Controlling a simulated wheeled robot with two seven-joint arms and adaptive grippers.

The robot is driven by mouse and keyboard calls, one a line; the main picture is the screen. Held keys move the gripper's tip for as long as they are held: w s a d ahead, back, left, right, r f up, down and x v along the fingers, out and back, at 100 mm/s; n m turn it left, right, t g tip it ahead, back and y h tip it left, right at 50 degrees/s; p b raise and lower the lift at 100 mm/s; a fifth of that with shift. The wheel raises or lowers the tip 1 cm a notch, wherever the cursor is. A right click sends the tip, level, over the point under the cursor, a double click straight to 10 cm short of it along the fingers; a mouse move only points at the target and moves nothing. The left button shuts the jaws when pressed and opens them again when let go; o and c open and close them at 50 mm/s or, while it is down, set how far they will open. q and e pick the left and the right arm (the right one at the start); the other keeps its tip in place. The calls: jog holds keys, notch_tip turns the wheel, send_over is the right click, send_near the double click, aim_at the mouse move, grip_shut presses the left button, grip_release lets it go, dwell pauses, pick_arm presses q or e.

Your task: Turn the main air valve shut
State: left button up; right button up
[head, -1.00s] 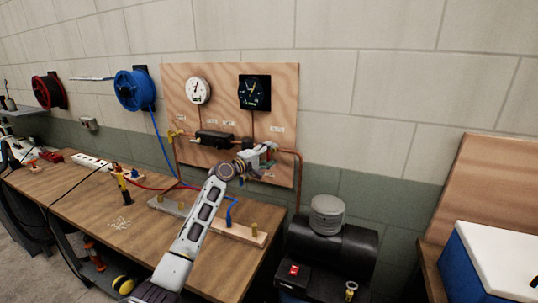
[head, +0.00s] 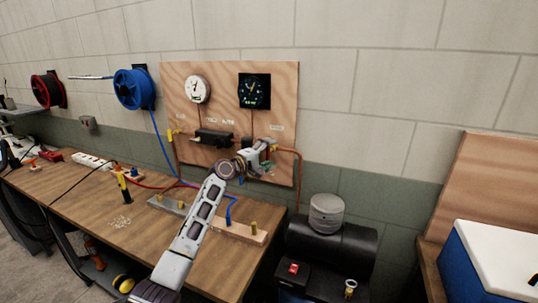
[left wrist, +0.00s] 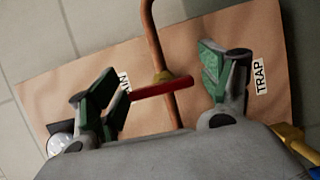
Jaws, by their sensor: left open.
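The main air valve shows in the left wrist view as a red lever handle (left wrist: 160,89) on a brass body (left wrist: 163,76). It sits on a copper pipe (left wrist: 152,38) in front of the plywood panel, and the lever lies across the pipe. My left gripper (left wrist: 160,72) is open, with its green-padded fingers on either side of the lever. The lever's left end is close to the left finger; I cannot tell whether they touch. In the head view my left gripper (head: 262,155) is at the panel's lower right and hides the valve. My right gripper is not in view.
The plywood panel (head: 223,70) carries a white gauge (head: 197,89), a black gauge (head: 254,91) and a dark pipe fitting (head: 214,137). A yellow part (left wrist: 295,140) is near the gripper's right side. The wooden bench (head: 75,197) lies below, with a black compressor (head: 340,250) at right.

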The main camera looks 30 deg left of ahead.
pick_arm(q)
jog(key=v, duration=1.2)
dwell(0.6)
dwell(0.5)
